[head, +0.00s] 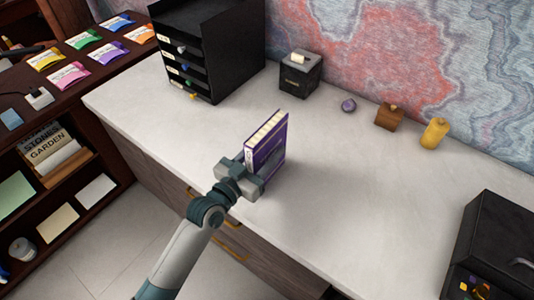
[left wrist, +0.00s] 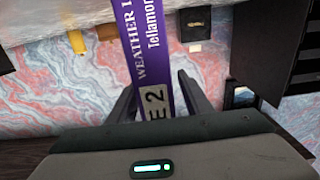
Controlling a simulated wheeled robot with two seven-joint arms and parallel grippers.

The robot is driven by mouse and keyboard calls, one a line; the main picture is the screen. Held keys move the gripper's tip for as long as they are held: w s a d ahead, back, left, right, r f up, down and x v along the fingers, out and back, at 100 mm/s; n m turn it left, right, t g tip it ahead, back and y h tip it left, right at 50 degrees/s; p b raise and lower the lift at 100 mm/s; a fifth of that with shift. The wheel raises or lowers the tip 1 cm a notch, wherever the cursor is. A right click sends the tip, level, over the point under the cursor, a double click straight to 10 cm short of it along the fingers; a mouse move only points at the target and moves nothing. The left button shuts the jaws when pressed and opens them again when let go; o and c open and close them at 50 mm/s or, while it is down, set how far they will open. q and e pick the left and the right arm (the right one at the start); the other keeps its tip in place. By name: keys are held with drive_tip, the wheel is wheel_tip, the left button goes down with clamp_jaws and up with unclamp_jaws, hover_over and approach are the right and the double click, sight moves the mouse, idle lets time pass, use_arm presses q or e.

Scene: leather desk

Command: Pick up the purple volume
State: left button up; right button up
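The purple volume (head: 268,140) stands upright on the pale desk top in the head view, its cream page edges facing up. Its lower near part is hidden by my left gripper (head: 243,175), which is at the near side, low on the book. In the left wrist view the purple spine with white lettering (left wrist: 150,50) runs between the two fingers of my left gripper (left wrist: 158,92). The fingers are apart, one on each side of the spine, with a gap showing at the right finger. My right gripper is not in view.
A black drawer unit (head: 205,45) and a black box (head: 295,74) stand at the back. A purple stone (head: 348,105), a brown block (head: 389,116) and a yellow object (head: 435,133) lie along the wall. A black case (head: 490,245) is at right. Desk around the book is clear.

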sight(269, 139)
use_arm(q)
clamp_jaws()
drive_tip(key=shift+r, duration=0.7)
drive_tip(key=r, duration=0.3)
drive_tip(key=shift+s+d+r, duration=0.1)
drive_tip(key=shift+s+d, duration=0.1)
drive_tip(key=shift+d, duration=0.1)
drive_tip(key=s+d+r+b, duration=0.1)
drive_tip(key=s+d+r, duration=0.5)
drive_tip(key=d, duration=0.2)
drive_tip(key=shift+s+d+r, duration=0.3)
drive_tip(key=shift+s, duration=0.1)
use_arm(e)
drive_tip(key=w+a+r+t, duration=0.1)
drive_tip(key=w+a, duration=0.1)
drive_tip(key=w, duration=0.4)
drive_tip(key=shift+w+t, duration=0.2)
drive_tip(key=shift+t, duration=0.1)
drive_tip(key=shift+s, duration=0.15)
